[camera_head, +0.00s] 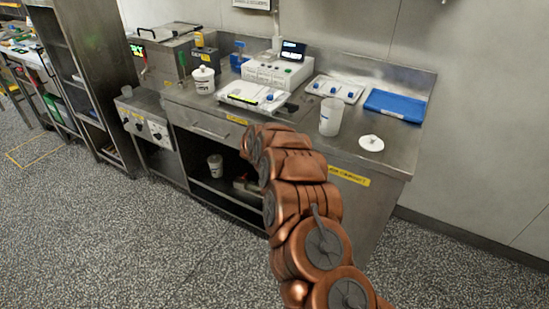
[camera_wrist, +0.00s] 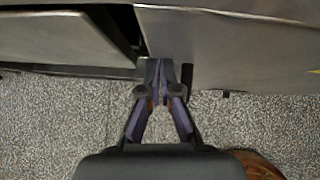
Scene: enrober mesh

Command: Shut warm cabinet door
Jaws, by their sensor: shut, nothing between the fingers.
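In the wrist view a flat grey metal panel (camera_wrist: 60,38), which looks like the cabinet door, lies at upper left. A dark gap (camera_wrist: 122,28) runs along its right side, so it appears ajar. A second metal panel (camera_wrist: 235,45) stands to the right of the gap. My gripper (camera_wrist: 158,72) is shut and empty, its tips at the lower end of the gap between the panels. I cannot tell whether they touch. A dark upright bar (camera_wrist: 187,76) is just right of the tips. In the head view my arm hides the gripper and the door.
A steel bench (camera_head: 385,160) carries a beaker (camera_head: 330,117), a white lid (camera_head: 371,143), a blue tray (camera_head: 395,104) and a white tub (camera_head: 203,80). Its open lower bay (camera_head: 225,165) holds a small tub (camera_head: 215,165). The speckled floor (camera_head: 120,240) in front is clear.

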